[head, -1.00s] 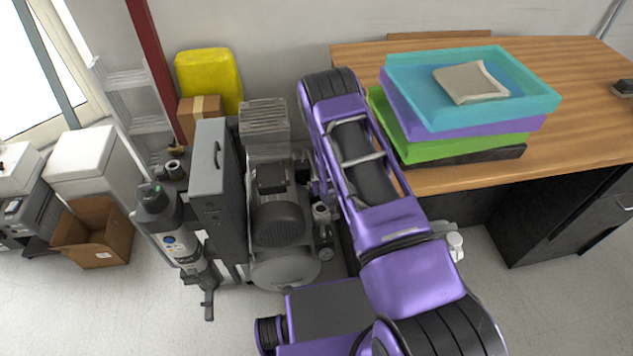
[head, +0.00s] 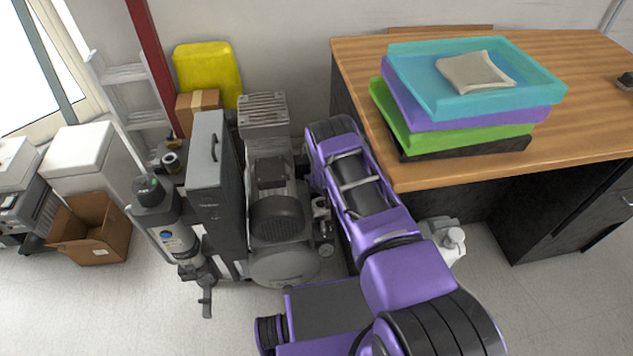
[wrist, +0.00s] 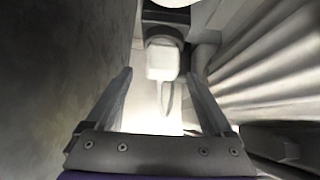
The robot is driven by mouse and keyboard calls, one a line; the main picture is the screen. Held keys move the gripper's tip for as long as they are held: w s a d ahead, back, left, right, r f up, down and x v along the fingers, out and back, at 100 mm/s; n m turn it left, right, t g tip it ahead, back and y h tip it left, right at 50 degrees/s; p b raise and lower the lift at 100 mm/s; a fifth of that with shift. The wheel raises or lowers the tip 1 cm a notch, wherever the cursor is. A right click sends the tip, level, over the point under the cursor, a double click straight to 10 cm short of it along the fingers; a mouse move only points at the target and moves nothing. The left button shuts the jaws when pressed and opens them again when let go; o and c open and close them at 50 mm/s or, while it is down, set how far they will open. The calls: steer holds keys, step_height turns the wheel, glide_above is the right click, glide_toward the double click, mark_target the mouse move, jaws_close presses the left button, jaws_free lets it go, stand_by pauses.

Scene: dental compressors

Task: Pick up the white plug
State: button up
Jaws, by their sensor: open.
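The white plug (wrist: 162,62) shows in the wrist view as a pale, blocky piece with rounded corners, just beyond the fingertips. A thin, pale, cord-like loop hangs below it. My gripper (wrist: 158,74) is open, with one finger to each side of the plug in the picture. Nothing is seen held, and I cannot tell whether the fingers touch the plug. In the head view, my purple arm reaches down between the compressor and the desk. It hides my gripper, and I cannot make out the plug there.
A grey compressor (head: 280,218) stands left of my arm, beside a tall grey case (head: 207,165) and an upright vacuum (head: 165,220). A wooden desk (head: 590,100) with stacked trays (head: 420,105) is to the right. In the wrist view, a ribbed pale surface (wrist: 265,60) is close on the right.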

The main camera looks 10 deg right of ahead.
steer(key=b+x, duration=0.1)
steer(key=x, duration=0.2)
steer(key=shift+a+f, duration=0.1)
steer(key=shift+f, duration=0.25)
steer(key=shift+w+f+b, duration=0.45)
steer(key=shift+w, duration=0.3)
jaws_close()
